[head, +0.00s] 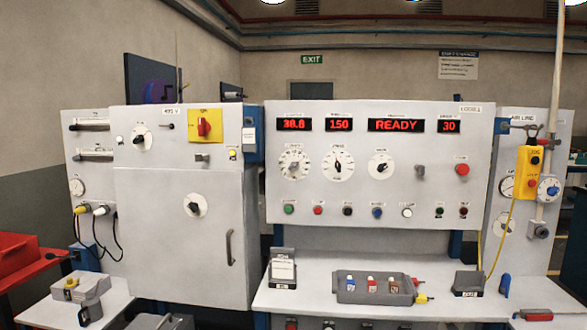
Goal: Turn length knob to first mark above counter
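The white loom panel (440,150) faces me with red displays along its top. The leftmost display (294,124) appears to read 38.8, then come 150, READY and 30. Under them are a left dial knob (294,163), a middle dial knob (338,164) and a right dial knob (381,166), each on a white marked scale. The middle pointer looks roughly upright. The small labels are too blurred to tell which knob is the length knob, or which display is the counter. Neither gripper can be made out in view.
Coloured buttons (377,212) line the panel's lower edge. A grey tray (352,297) with small bottles stands on the white worktop (320,265). A cabinet (180,230) stands left. A yellow pendant (530,170) hangs right. The space before the knobs looks clear.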

